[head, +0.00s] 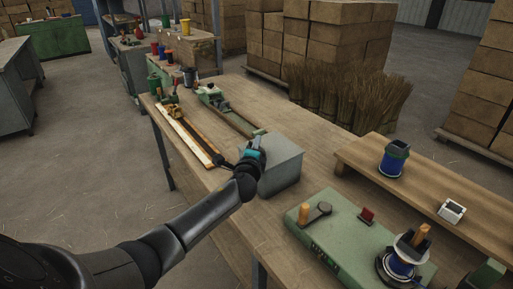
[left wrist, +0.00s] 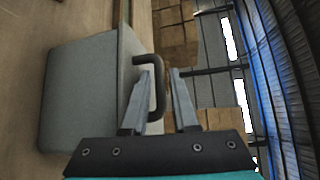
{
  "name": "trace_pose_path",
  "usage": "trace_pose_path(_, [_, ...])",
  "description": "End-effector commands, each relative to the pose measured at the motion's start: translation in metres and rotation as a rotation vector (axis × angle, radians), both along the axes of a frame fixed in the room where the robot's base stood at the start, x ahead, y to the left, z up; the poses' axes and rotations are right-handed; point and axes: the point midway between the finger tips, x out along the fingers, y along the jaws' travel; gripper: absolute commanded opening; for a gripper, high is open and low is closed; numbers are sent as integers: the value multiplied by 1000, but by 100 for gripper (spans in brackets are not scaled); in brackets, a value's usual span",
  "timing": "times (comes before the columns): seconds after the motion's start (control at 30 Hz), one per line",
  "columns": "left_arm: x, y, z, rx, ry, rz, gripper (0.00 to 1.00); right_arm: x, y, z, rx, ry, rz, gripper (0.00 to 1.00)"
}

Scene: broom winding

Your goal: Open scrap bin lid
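The scrap bin is a grey metal box (head: 284,170) on the workbench. Its lid looks shut. In the left wrist view the bin (left wrist: 80,95) fills the left side, and a dark bent lid handle (left wrist: 160,85) stands out from it. My left gripper (head: 257,150) is at the near left upper edge of the bin. Its two fingers (left wrist: 163,72) are apart, with the bar of the handle showing between them. I cannot tell whether they touch it. In the head view the gripper hides the handle. My right gripper is not in view.
A green winding fixture (head: 335,235) stands on the workbench (head: 225,205) to the right front. A raised shelf (head: 440,190) holds a blue spool (head: 393,160). Straw bundles (head: 345,98) stand beyond.

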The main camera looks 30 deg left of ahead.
Motion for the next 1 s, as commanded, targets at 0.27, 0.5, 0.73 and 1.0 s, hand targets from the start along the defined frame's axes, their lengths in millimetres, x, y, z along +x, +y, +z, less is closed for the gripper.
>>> trace_pose_path(0.27, [2,0,0,-1,0,-1,27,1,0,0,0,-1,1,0])
trace_pose_path(0.5, [2,0,0,0,0,-1,6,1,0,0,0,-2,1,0])
trace_pose_path(0.73, [2,0,0,0,0,-1,0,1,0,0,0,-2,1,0])
trace_pose_path(1.0, [1,0,0,0,0,0,0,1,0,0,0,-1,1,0])
